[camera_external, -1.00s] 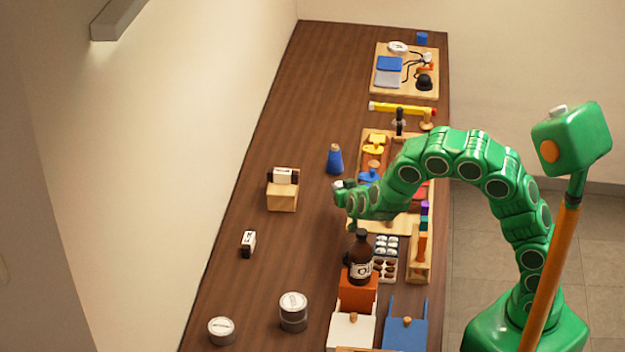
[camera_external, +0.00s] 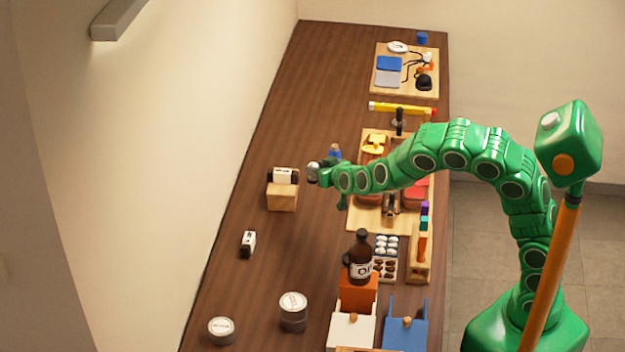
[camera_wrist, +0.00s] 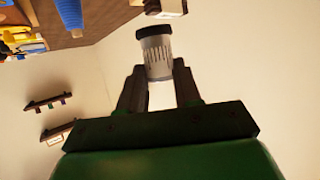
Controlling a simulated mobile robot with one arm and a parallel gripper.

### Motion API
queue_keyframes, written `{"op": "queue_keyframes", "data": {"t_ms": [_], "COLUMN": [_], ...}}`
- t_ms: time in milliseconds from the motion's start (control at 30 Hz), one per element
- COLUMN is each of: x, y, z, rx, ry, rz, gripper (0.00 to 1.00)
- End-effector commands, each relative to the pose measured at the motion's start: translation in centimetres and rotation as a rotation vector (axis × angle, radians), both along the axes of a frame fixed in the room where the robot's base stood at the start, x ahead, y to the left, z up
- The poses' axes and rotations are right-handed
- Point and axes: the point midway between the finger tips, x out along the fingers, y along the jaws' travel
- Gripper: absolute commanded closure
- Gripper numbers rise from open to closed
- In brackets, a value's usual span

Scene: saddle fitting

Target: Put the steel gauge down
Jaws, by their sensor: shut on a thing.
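The steel gauge (camera_wrist: 156,58) is a small silver cylinder with dark marks and a black end. It sits between the fingers of my gripper (camera_wrist: 160,85), which is shut on it. In the external view my gripper (camera_external: 317,173) is over the table, just right of the wooden block with the white-labelled dark piece on it. The gauge shows there only as a small grey end (camera_external: 313,172). I cannot tell its exact height above the table.
The wooden block (camera_external: 282,199) bears a white-labelled dark piece (camera_external: 284,176). A blue cone (camera_external: 335,152) is partly hidden behind my gripper. A wooden tray (camera_external: 390,218) lies under my arm. A brown bottle (camera_external: 360,258) stands nearer.

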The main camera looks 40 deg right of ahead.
Motion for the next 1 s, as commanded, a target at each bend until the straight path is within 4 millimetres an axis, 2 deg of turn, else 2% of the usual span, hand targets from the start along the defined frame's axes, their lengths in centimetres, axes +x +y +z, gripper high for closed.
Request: {"op": "queue_keyframes", "data": {"t_ms": [200,467,767,1000], "x": [-0.1,-1.2,-3.2,-5.6], "y": [4.2,8.4,12.9,16.3], "z": [1.9,2.9,3.6,3.6], "rx": [0.001,0.002,0.003,0.004], "ry": [-0.002,0.001,0.002,0.0], "rz": [0.158,0.319,0.502,0.654], "gripper": [1.0,1.0,1.0,1.0]}}
